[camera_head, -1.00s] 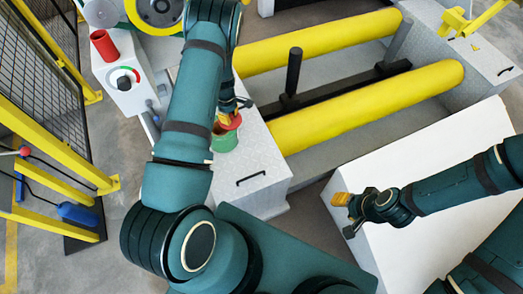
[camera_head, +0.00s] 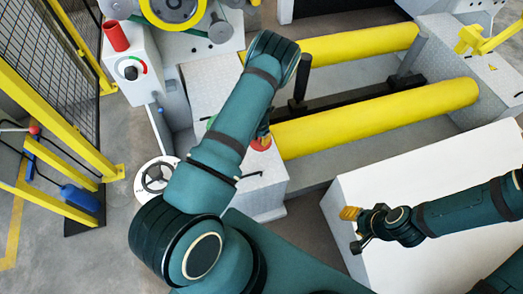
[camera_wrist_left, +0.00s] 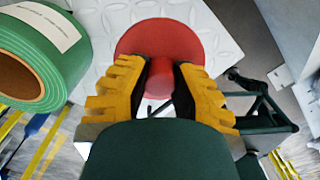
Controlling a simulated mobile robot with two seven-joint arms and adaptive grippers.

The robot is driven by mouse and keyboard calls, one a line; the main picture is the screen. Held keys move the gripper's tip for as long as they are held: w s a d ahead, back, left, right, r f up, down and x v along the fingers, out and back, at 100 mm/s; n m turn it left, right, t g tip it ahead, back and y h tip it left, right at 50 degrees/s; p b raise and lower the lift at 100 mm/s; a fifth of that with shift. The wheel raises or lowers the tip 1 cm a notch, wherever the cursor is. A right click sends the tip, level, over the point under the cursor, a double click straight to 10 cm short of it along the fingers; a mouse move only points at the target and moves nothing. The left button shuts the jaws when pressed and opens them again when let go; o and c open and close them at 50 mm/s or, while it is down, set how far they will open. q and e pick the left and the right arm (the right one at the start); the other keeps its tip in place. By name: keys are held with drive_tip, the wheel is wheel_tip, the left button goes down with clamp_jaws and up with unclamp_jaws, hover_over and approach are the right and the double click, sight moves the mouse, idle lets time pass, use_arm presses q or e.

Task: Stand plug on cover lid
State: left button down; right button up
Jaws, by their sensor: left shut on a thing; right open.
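The red plug (camera_wrist_left: 165,40), with a wide round disc and a narrower neck, is in my left gripper (camera_wrist_left: 161,66). The yellow-padded fingers are shut on its neck. In the head view the plug (camera_head: 262,143) shows just beside my left forearm, which hides most of that gripper. The plug is over the pale diamond-plate top (camera_head: 268,181), apparently the cover lid; I cannot tell whether they touch. A green roll (camera_wrist_left: 50,38) with a brown core and white label stands beside the plug. My right gripper (camera_head: 355,230) is open and empty above a white surface.
Two yellow rollers (camera_head: 375,118) lie to the right of the plate, with a black post (camera_head: 301,78) near them. A red cylinder (camera_head: 116,36) stands on a control box at the upper left. A yellow mesh fence (camera_head: 60,130) borders the left side.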

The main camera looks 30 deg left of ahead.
sight(260, 147)
use_arm(q)
drive_tip(key=shift+f+b, duration=0.65)
drive_tip(key=shift+f, duration=2.75)
drive_tip(key=shift+f, duration=0.1)
drive_tip(key=c, duration=0.9)
unclamp_jaws()
